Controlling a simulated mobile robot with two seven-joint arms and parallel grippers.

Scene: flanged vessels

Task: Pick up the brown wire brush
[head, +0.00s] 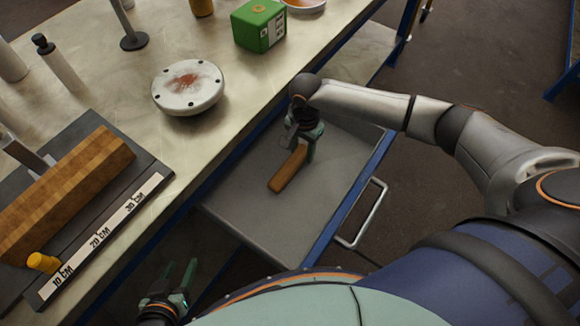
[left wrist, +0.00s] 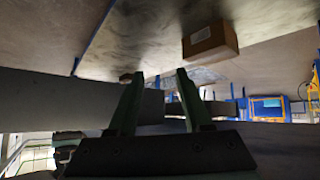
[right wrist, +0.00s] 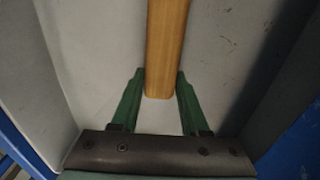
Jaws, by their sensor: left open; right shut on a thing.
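The brown wire brush (head: 288,170) shows as a wooden handle over the open drawer in the head view. Its bristles cannot be made out. My right gripper (head: 306,140) reaches down into the drawer and is shut on the brush at its upper part. In the right wrist view, the wooden handle (right wrist: 167,40) runs between the two green fingers (right wrist: 160,74). Whether the brush still touches the drawer floor cannot be told. My left gripper (head: 181,268) is open and empty, low beside the bench; its fingers (left wrist: 160,75) also show in the left wrist view.
The grey drawer (head: 243,215) is pulled out from the bench, with a handle (head: 365,215) at its front. On the bench are a round flange with a rust-coloured stain (head: 188,88), a green box (head: 259,25), and a wooden block (head: 70,190) beside a ruler (head: 100,240).

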